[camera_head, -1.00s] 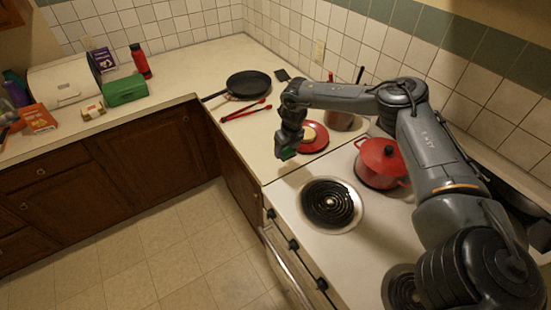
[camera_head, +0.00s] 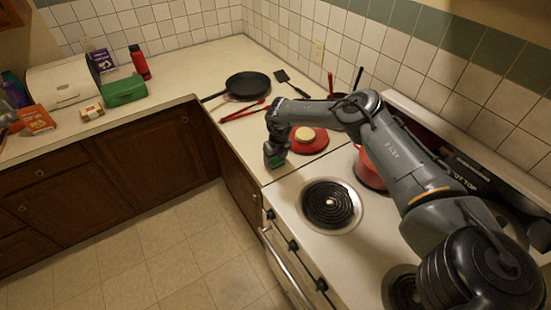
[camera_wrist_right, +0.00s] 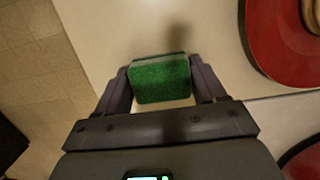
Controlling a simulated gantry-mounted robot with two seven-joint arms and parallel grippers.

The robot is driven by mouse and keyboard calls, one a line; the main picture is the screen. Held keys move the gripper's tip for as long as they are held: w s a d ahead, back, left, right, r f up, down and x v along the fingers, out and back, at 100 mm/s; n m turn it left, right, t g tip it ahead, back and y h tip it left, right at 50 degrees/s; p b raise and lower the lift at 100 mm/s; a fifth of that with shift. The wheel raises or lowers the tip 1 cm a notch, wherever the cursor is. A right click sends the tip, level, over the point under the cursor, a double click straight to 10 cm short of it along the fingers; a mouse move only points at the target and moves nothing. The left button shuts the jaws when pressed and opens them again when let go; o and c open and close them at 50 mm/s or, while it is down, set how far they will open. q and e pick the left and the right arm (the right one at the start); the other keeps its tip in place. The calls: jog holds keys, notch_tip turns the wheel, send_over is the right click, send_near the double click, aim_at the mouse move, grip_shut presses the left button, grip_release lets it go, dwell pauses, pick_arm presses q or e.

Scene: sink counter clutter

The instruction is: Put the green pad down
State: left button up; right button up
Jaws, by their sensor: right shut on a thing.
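The green pad (camera_wrist_right: 160,80) is a small block with a green face. It sits between the two fingers of my right gripper (camera_wrist_right: 160,88) in the right wrist view, and the gripper is shut on it. In the head view my right gripper (camera_head: 274,160) points down over the cream counter (camera_head: 265,177), near its front edge and left of the red plate. Only a bit of green shows there. I cannot tell whether the pad touches the counter. My left gripper is not in view.
A red plate (camera_head: 318,145) with a round cream item (camera_head: 305,134) lies just right of my right gripper. The stove burner (camera_head: 330,203) is nearer. Red tongs (camera_head: 243,111) and a black pan (camera_head: 248,84) lie behind. A red pot (camera_head: 368,170) is partly hidden by my arm.

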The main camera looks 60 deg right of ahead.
jog(key=shift+f, duration=0.15)
jog(key=o, duration=1)
